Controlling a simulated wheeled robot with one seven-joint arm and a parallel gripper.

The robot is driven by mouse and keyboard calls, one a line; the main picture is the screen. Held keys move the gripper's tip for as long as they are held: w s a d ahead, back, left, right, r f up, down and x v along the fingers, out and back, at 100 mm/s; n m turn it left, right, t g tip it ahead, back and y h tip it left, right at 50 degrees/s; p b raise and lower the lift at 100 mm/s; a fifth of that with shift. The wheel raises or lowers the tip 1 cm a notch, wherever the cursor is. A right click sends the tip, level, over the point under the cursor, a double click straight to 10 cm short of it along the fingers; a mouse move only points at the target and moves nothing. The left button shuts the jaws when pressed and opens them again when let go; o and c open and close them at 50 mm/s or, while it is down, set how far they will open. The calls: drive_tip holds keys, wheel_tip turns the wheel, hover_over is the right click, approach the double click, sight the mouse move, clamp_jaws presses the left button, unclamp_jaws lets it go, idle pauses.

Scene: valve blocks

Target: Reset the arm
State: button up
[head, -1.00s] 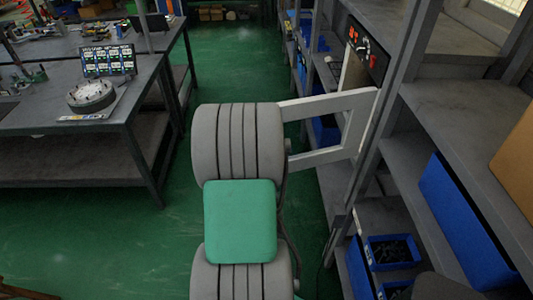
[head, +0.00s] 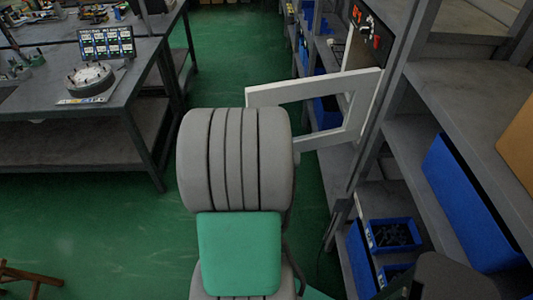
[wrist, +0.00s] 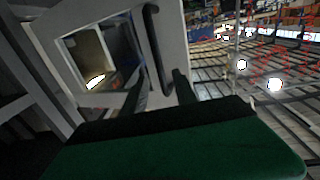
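My arm's grey rounded links and green segment fill the middle of the head view. They hide my gripper there. In the wrist view, my gripper (wrist: 161,80) shows two dark fingers set apart, so it is open. The dark bar handle (wrist: 152,38) on a white door-like frame (wrist: 176,40) lies ahead of the fingers and in line with the gap. I cannot tell whether they touch it. The white frame also shows in the head view (head: 300,92), sticking out from the rack behind my arm.
A control panel (head: 371,32) with red and dark parts is on the rack. Grey shelves (head: 440,90) with blue bins (head: 465,205) stand close on the right. A grey workbench (head: 140,85) with a round metal part (head: 90,78) is at left. Green floor (head: 222,60) lies open between.

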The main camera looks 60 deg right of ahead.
drive_tip(key=shift+p+v, duration=0.35)
drive_tip(key=shift+v, duration=0.75)
drive_tip(key=shift+w, duration=0.15)
drive_tip(key=w+a+n+y, duration=0.2)
drive_tip(key=w+a+y, duration=0.3)
drive_tip(key=w, duration=0.4)
drive_tip(key=w+a+n+y, duration=0.3)
drive_tip(key=w+a+y, duration=0.15)
drive_tip(key=w, duration=0.45)
drive_tip(key=s+a+r+n+g+y, duration=0.2)
drive_tip(key=a+r+n+y, duration=0.1)
drive_tip(key=a, duration=0.9)
drive_tip(key=s+a+r+n+g+y, duration=0.2)
drive_tip(key=s+a+r+n+y, duration=0.1)
drive_tip(key=a, duration=0.8)
drive_tip(key=shift+s+a+r+n, duration=0.2)
drive_tip(key=shift+a+n, duration=0.2)
drive_tip(key=shift+n, duration=0.2)
